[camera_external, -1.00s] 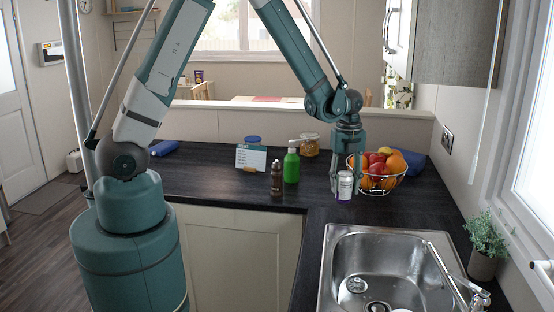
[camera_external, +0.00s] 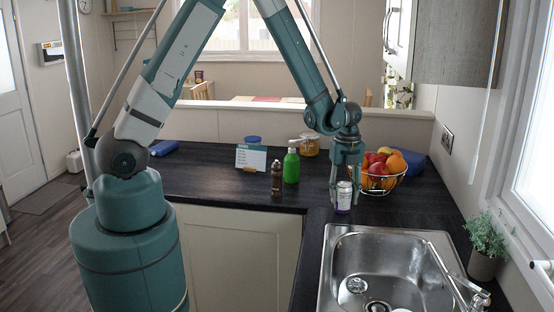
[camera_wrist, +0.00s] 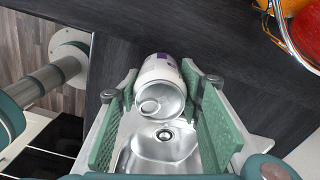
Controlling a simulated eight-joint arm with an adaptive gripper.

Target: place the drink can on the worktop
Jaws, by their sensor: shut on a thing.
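A white and purple drink can (camera_external: 344,198) is between the fingers of my gripper (camera_external: 346,184), near the front of the dark worktop (camera_external: 215,182) just behind the sink. It looks upright in the outside view. My gripper points down and is shut on the can. In the wrist view the can (camera_wrist: 161,85) shows its silver top end between the green finger pads. I cannot tell for sure whether the can's base touches the worktop.
A wire fruit bowl (camera_external: 384,189) stands close behind and right of the can. A steel sink (camera_external: 385,265) lies in front. A potted plant (camera_external: 485,240) stands right.

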